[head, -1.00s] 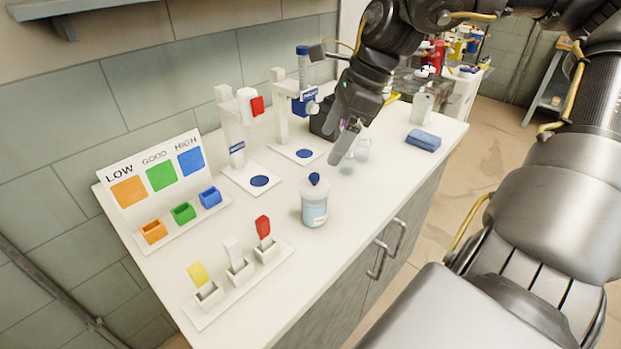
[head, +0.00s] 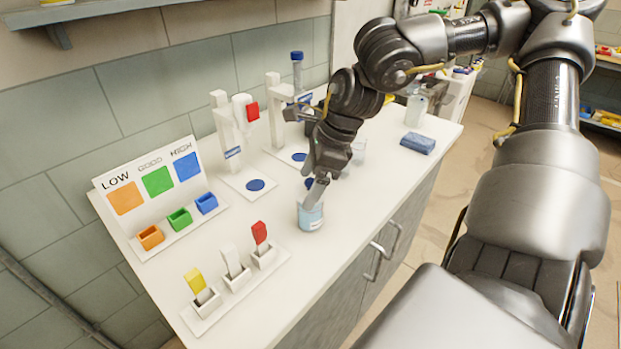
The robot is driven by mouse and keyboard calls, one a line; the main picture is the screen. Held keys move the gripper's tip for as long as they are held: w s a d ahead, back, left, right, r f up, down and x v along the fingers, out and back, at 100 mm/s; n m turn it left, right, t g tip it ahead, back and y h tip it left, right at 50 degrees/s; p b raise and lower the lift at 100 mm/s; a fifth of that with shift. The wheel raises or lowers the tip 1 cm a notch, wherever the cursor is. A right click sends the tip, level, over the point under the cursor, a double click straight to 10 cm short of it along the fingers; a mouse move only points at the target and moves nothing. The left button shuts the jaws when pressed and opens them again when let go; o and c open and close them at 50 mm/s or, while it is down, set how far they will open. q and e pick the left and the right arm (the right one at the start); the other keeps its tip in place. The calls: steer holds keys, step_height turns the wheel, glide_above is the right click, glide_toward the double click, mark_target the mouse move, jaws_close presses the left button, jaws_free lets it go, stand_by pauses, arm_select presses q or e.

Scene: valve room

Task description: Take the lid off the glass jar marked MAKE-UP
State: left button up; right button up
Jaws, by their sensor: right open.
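A glass jar (head: 310,217) with a pale blue label stands upright on the white counter (head: 262,298). The label's lettering is too small to read. My right gripper (head: 314,191) is open and points down at the top of the jar, with its fingers at the lid. The gripper covers most of the jar's top; a bit of the blue knob (head: 309,183) shows beside the fingers. I cannot tell whether the fingers touch the lid. My left gripper is not in view.
A LOW/GOOD/HIGH board (head: 150,190) with coloured bins stands at left. A rack (head: 235,285) with yellow, white and red pieces is in front. Two white stands (head: 228,140) with blue discs are behind the jar. A blue cloth (head: 418,143) lies at right.

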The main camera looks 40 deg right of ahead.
steer(key=shift+c, duration=0.4)
steer(key=c, duration=1)
